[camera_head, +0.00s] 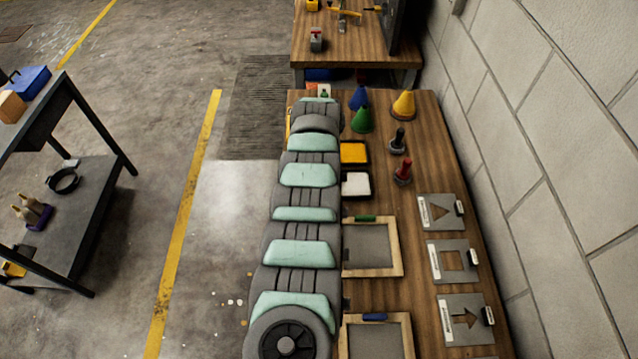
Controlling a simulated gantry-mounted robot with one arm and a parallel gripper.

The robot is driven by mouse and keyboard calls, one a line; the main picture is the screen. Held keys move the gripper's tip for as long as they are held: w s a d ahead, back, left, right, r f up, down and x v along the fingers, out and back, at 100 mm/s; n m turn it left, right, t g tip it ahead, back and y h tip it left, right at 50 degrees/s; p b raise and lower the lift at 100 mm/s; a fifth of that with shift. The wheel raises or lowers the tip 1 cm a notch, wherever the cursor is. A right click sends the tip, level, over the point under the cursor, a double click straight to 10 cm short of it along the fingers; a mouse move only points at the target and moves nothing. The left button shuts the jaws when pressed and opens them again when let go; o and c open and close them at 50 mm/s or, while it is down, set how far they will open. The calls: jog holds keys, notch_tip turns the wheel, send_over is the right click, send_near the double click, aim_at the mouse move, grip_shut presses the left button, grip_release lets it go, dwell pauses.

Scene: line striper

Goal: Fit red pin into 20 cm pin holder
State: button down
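I cannot make out a pin holder marked 20 cm. A small red upright piece with a dark base (403,171) stands on the wooden bench (419,129), right of my arm; I cannot tell if it is the red pin. A yellow and metal device (347,14) is at that table's top edge, partly cut off and too small to read. My arm runs up the middle along the bench's left side. My gripper is not visible.
Yellow, green and blue cones (403,104) and a black-handled piece (398,141) stand on the bench. Yellow and white trays (356,184), framed screens (396,247) and stencil plates (452,260) lie nearer. A block wall (560,130) bounds the right; a dark shelf (70,200) stands left.

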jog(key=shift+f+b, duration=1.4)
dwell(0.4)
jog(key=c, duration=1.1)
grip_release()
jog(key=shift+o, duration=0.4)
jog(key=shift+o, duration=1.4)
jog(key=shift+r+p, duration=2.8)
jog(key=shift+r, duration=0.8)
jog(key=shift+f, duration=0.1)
